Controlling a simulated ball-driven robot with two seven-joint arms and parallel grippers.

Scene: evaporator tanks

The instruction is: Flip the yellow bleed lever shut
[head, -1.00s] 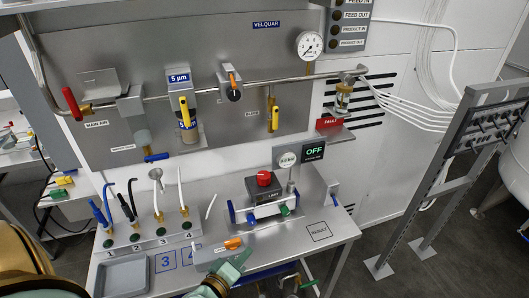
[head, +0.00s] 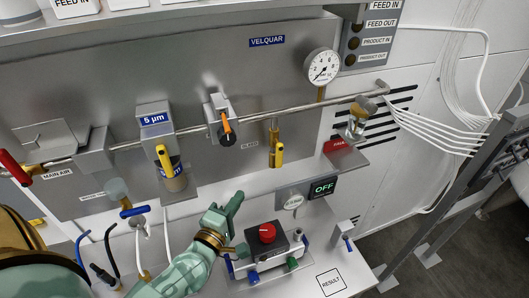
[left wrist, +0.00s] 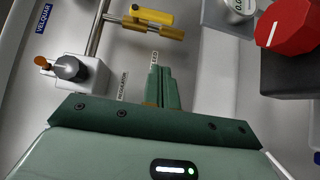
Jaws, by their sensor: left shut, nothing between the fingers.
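The yellow bleed lever (head: 278,155) hangs downward on a brass valve (head: 273,132) below the steel pipe, right of the BLEED label. In the left wrist view the lever (left wrist: 152,16) shows at the top, beyond the fingertips. My left gripper (head: 236,199) is shut and empty, in front of the panel's lower part. In the head view it is below and left of the lever, apart from it. Its closed green fingers (left wrist: 156,62) point toward the valve area in the wrist view. My right gripper is not in view.
Below stand a black box with a red knob (head: 267,233) and an OFF display (head: 323,187). A gauge (head: 322,65) is at upper right.

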